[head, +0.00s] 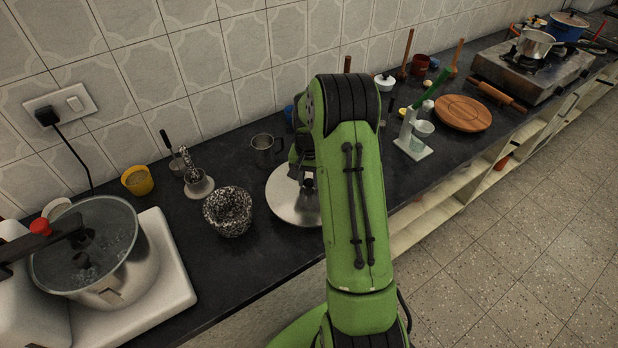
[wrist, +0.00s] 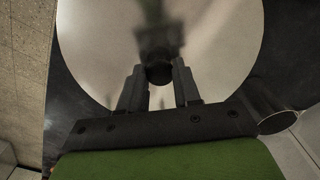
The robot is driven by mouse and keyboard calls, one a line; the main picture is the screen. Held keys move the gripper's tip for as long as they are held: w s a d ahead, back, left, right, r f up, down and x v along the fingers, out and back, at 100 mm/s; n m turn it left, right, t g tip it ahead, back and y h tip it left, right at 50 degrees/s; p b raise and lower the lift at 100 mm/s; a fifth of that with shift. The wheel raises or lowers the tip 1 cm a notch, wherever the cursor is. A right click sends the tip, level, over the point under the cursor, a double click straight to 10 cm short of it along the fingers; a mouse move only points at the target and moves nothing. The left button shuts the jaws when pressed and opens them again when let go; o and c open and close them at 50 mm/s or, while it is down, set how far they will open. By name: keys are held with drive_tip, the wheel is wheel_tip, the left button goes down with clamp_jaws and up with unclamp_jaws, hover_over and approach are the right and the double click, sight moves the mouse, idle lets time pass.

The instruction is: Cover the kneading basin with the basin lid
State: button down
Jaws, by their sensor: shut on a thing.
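The round steel basin lid (head: 284,205) lies roughly level over the dark counter, just left of my arm in the head view. In the wrist view the lid (wrist: 95,55) fills most of the picture, with its dark knob (wrist: 158,72) between my fingertips. My gripper (head: 304,178) is shut on the knob from above; it also shows in the wrist view (wrist: 160,88). My arm covers the lid's right part in the head view. I cannot make out the kneading basin; whether it is under the lid or behind my arm I cannot tell.
A speckled bowl (head: 228,213) stands close left of the lid, with a steel mug (head: 266,150) behind. A glass-lidded pot (head: 95,255) is at the far left. Right of my arm are a white stand (head: 412,140) and a round wooden board (head: 462,113).

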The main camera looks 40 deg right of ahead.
drive_tip(key=c, duration=0.7)
unclamp_jaws()
drive_tip(key=shift+r, duration=0.1)
wheel_tip(320, 180, up, 16)
drive_tip(key=shift+f+p, duration=0.2)
drive_tip(key=shift+p, duration=1.05)
drive_tip(key=s+a+r+n+t+h, duration=0.1)
drive_tip(key=s+a+r+n+t, duration=0.3)
drive_tip(key=s+a+r, duration=0.85)
drive_tip(key=s+a+f+n, duration=0.1)
drive_tip(key=s+a+n, duration=0.1)
drive_tip(key=s, duration=0.1)
drive_tip(key=s+a+f+n+t, duration=0.1)
drive_tip(key=s+a, duration=0.2)
drive_tip(key=s, duration=0.1)
drive_tip(key=s+a+f+n+y, duration=0.1)
drive_tip(key=s+a+n, duration=0.1)
drive_tip(key=s, duration=0.1)
drive_tip(key=shift+s+a+n+t, duration=0.25)
drive_tip(key=shift+s+n+t, duration=0.05)
drive_tip(key=shift+s, duration=0.1)
